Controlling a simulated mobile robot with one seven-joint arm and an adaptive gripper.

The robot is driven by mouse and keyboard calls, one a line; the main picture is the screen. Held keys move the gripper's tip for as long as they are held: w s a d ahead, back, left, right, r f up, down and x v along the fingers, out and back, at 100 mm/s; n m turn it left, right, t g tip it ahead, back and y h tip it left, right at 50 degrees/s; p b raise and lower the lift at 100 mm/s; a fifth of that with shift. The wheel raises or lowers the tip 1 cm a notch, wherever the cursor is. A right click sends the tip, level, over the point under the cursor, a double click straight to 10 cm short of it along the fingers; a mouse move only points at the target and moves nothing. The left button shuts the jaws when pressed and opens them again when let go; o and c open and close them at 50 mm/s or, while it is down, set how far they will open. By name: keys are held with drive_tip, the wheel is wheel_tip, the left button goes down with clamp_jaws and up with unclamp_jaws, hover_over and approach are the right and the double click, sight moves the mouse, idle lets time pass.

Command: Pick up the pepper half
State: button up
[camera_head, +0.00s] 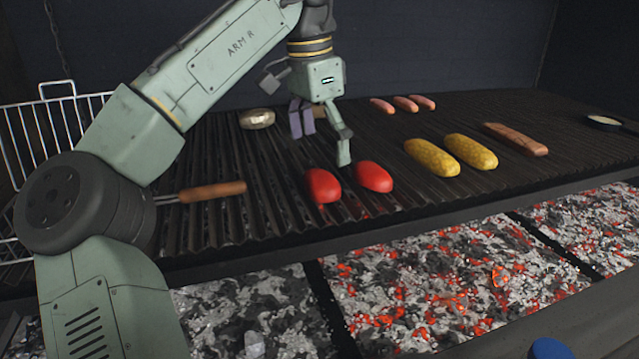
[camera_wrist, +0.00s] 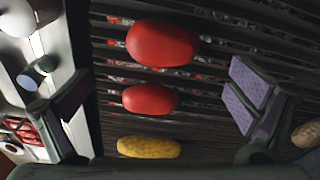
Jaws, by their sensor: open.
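Two red pepper halves lie side by side on the dark ridged grill. In the head view, the left pepper half (camera_head: 323,186) and the right pepper half (camera_head: 374,177) sit near the front edge, a small gap between them. The wrist view shows one larger red pepper half (camera_wrist: 162,43) at the top and another red one (camera_wrist: 149,99) in the middle. My gripper (camera_head: 322,146) is open and empty, above the grill and behind the peppers. In the wrist view its fingers (camera_wrist: 160,108) stand wide apart on either side of the middle pepper, not touching it.
Two yellow corn pieces (camera_head: 432,158) lie right of the peppers, with a brown sausage-like piece (camera_head: 515,139) beyond. Pink sausages (camera_head: 402,104) lie at the back. A wooden-handled tool (camera_head: 212,191) lies left. A wire rack (camera_head: 52,130) stands far left. Glowing coals (camera_head: 450,280) fill the front.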

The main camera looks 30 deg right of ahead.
sight(320, 175)
drive_tip(key=shift+w+f, duration=0.2)
drive_tip(key=shift+f, duration=2.75)
drive_tip(key=shift+c, duration=0.4)
drive_tip(key=c, duration=1.2)
drive_tip(key=shift+o, duration=0.2)
